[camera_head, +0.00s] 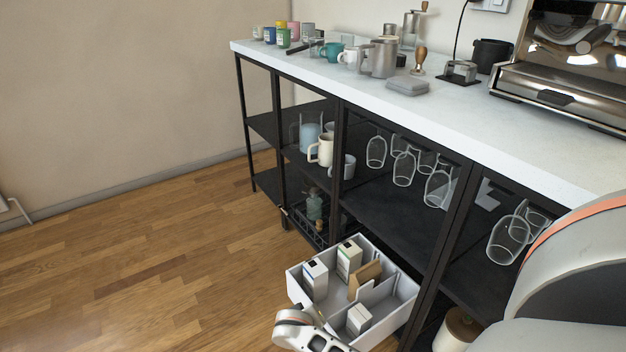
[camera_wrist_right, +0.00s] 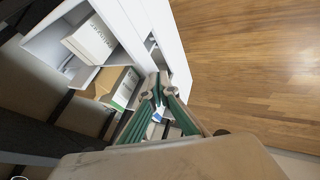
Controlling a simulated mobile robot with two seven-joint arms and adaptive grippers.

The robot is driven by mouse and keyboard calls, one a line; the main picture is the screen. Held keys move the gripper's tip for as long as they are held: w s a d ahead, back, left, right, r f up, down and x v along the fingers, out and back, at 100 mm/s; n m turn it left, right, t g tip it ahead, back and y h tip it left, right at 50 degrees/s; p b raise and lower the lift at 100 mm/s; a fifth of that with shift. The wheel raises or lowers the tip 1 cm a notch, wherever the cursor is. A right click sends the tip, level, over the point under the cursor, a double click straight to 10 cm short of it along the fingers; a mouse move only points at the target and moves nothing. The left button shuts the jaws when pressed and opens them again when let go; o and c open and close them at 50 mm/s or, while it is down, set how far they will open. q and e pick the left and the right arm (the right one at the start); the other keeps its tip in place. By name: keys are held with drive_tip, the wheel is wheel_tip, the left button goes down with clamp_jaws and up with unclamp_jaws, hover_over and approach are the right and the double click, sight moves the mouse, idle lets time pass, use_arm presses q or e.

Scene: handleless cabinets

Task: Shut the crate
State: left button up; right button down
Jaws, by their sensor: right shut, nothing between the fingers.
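The crate is a white open-topped box (camera_head: 300,286) standing out from the lower part of the black shelf unit, above the wooden floor. Dividers split it into compartments holding small cartons. In the right wrist view, its white wall (camera_wrist_right: 170,35) and cartons show at upper left. My right gripper (camera_wrist_right: 160,84) is shut and empty, its fingertips close to the white wall; I cannot tell whether they touch it. In the head view, part of my right arm's end shows at the crate's near side, its fingertips not clear. My left gripper is not in view.
The black shelf unit (camera_head: 437,232) holds hanging glasses and mugs. Its pale countertop (camera_head: 440,105) carries a coffee machine (camera_head: 560,75), a pitcher and several cups. The wooden floor (camera_head: 150,270) left of the crate is clear. My large arm link fills the lower right.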

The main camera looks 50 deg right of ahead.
drive_tip(key=d, duration=0.2)
drive_tip(key=p, duration=0.3)
approach(376, 278)
drive_tip(key=x, duration=0.4)
drive_tip(key=a+x, duration=0.1)
drive_tip(key=x, duration=0.1)
drive_tip(key=shift+w+a+f, duration=0.1)
drive_tip(key=shift+w+f, duration=0.05)
drive_tip(key=shift+f, duration=0.2)
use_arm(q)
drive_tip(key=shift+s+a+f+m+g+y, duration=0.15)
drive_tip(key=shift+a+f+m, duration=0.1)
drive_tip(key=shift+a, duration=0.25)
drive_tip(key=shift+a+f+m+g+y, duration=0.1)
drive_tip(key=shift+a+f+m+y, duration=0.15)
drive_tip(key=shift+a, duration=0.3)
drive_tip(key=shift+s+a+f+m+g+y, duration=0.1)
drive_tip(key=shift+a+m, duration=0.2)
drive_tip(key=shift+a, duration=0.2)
use_arm(e)
drive_tip(key=shift+d, duration=0.75)
